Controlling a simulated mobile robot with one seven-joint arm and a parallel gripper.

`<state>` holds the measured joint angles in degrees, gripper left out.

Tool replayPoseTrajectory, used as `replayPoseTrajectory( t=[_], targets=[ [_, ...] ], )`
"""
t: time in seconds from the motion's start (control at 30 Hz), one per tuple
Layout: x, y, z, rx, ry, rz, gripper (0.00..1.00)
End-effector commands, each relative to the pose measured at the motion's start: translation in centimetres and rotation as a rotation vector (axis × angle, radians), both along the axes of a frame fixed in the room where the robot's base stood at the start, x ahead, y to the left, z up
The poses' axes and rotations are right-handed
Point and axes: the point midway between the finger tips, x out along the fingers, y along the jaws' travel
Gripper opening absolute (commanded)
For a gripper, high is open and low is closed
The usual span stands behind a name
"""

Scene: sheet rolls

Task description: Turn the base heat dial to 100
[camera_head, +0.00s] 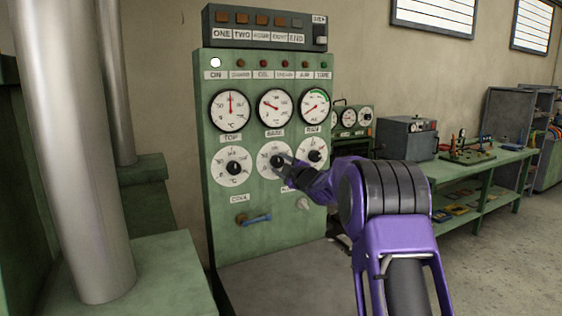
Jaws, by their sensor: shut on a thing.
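The base heat dial (266,153) is the middle white round dial with a black knob, under the BASE label (274,133) on the green control panel (265,235). My gripper (282,163) comes from the right and is shut on its knob. The fingers cover the right part of the dial, and its setting is too small to read. The BASE gauge (273,107) above has its needle pointing up and left.
Similar dials sit left (232,180) and right (314,156) of the base dial, the right one close to my gripper. A blue-handled lever (257,218) and a small pale knob (303,203) are below. A green workbench (480,160) stands at right.

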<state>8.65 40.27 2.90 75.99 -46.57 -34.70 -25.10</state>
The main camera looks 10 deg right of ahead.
Motion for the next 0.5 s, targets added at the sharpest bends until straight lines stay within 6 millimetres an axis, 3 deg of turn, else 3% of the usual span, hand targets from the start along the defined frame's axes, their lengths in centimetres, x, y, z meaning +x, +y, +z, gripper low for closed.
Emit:
replayPoseTrajectory(
  t=[0.5],
  targets=[
    [0.01,-0.05,0.02,0.206,0.067,-0.001,0.0]
  ],
)
